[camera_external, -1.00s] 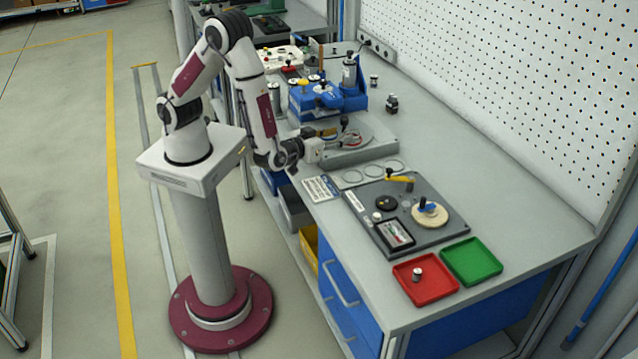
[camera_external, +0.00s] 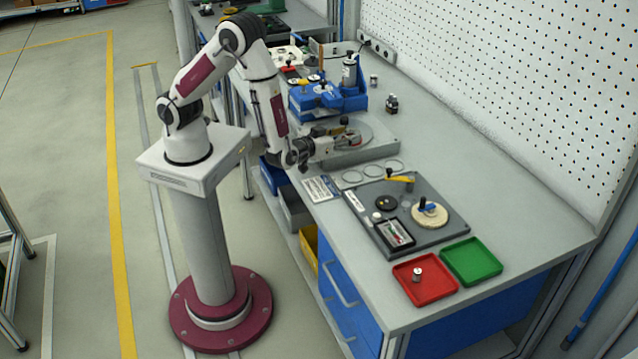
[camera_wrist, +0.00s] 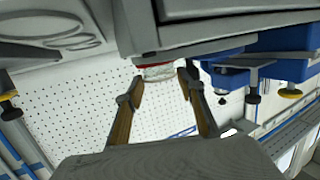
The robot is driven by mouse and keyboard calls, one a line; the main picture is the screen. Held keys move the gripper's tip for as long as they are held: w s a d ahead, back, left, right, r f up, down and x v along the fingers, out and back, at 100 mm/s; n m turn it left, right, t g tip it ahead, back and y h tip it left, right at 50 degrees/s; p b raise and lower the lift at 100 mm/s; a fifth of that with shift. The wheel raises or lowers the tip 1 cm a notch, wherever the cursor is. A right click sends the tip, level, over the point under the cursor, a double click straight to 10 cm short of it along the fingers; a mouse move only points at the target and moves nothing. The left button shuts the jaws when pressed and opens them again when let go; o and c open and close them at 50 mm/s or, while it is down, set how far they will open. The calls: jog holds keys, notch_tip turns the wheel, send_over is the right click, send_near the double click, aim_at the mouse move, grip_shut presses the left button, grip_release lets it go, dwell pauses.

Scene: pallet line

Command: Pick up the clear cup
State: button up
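A small clear cup (camera_wrist: 158,72) with a red edge shows at the top middle of the wrist view, between or just beyond my fingertips. I cannot tell whether they touch it. My gripper (camera_wrist: 160,76) is open, with a finger to either side of the cup in that view. In the external view my gripper (camera_external: 349,139) is level and low over the grey round-plate fixture (camera_external: 382,150). The cup cannot be made out clearly there.
A blue fixture (camera_external: 312,103) stands just behind my gripper. In front lie a dark grey board (camera_external: 445,235) with several parts, a red tray (camera_external: 440,291) and a green tray (camera_external: 480,265).

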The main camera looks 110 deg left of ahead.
jog(key=shift+x, duration=0.8)
jog(key=c, duration=0.5)
